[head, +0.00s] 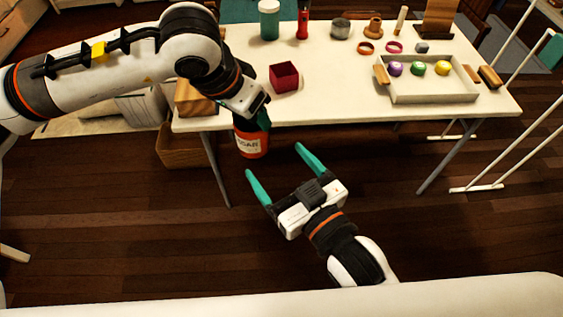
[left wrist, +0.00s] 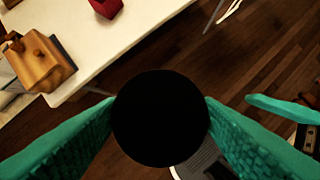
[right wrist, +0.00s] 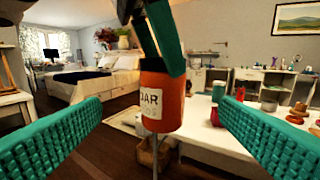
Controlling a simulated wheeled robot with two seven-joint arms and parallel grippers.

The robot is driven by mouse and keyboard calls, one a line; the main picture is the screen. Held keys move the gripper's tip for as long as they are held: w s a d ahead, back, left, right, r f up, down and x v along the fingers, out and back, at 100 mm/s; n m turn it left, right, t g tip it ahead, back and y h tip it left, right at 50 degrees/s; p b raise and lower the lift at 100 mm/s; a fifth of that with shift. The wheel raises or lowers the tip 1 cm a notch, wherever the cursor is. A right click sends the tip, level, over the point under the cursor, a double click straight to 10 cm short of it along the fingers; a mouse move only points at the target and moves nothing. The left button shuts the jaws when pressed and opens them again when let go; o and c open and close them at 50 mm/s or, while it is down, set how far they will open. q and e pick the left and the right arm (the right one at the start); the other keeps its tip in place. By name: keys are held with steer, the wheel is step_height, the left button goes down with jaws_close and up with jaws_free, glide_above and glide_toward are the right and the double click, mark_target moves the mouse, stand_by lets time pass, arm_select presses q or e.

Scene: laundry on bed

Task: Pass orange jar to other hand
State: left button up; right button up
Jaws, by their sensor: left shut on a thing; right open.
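The orange jar (head: 251,143) has a white label and hangs in the air just off the front edge of the table. My left gripper (head: 262,118) is shut on its upper part from above. In the left wrist view the jar's round black top (left wrist: 160,118) sits between the teal fingers. My right gripper (head: 281,173) is open and empty, to the lower right of the jar, its fingers pointing up and left. In the right wrist view the jar (right wrist: 162,100) hangs upright between the two open fingers, beyond their tips and not visibly touching them.
The white table (head: 330,108) holds a dark red box (head: 284,77), a tray (head: 432,95) with coloured balls, a green jar (head: 269,20) and small items. A wooden box (head: 193,97) stands at its left edge. A wooden crate (head: 180,145) is below. The floor before the table is clear.

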mark_target(246, 122)
steer(key=x, duration=0.8)
steer(key=r+x, duration=0.1)
steer(key=x, duration=0.3)
steer(key=shift+s, duration=0.1)
steer(key=shift+c, duration=0.3)
steer(key=shift+a+r, duration=0.1)
steer(key=c, duration=1.1)
arm_select(q)
steer(key=o, duration=1.5)
arm_select(e)
steer(key=shift+c, duration=0.2)
arm_select(q)
steer(key=shift+o, duration=0.2)
steer(key=shift+s+d, duration=0.1)
steer(key=shift+s, duration=0.1)
